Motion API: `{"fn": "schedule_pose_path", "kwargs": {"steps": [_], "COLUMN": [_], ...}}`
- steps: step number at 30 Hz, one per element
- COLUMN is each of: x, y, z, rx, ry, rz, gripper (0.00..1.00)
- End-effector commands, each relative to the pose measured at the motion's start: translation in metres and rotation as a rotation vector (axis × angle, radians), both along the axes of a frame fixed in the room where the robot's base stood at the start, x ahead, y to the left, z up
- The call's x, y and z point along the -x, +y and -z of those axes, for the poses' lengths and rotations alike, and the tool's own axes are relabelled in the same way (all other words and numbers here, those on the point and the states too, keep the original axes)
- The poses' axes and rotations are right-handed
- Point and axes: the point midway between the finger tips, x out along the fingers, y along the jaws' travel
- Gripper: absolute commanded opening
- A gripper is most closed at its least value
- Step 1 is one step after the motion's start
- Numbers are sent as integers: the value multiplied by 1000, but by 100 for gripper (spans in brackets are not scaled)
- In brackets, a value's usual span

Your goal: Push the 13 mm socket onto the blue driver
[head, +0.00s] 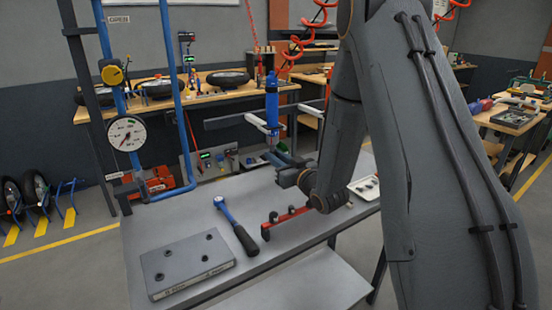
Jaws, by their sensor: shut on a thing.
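The blue driver (272,104) hangs upright above the back of the grey table, its blue body on top and a paler nose below. My gripper (273,156) is just below the driver's nose, reaching in from the right. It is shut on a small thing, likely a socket. That thing is mostly hidden by the fingers and too small to read a size on. I cannot tell whether it touches the driver's tip. A red socket rail (268,232) lies on the table below my gripper, with a few dark sockets on it.
A ratchet with a dark handle (246,240) lies left of the rail. A grey block with holes (187,263) is at the table's front left. A pale tray (367,187) is at the right, partly behind my arm. A gauge (126,133) on blue pipes stands at the left.

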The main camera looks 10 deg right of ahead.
Motion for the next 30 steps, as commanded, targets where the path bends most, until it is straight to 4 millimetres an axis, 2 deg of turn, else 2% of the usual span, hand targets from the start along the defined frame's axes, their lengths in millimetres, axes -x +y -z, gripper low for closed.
{"fn": "schedule_pose_path", "kwargs": {"steps": [23,24,26,27,30], "x": [0,0,0,0,0], "y": [0,0,0,0,0], "z": [-9,-9,-9,-9,-9], "rx": [0,0,0,0,0], "ry": [0,0,0,0,0], "rz": [0,0,0,0,0], "gripper": [0,19,29,33,33]}}
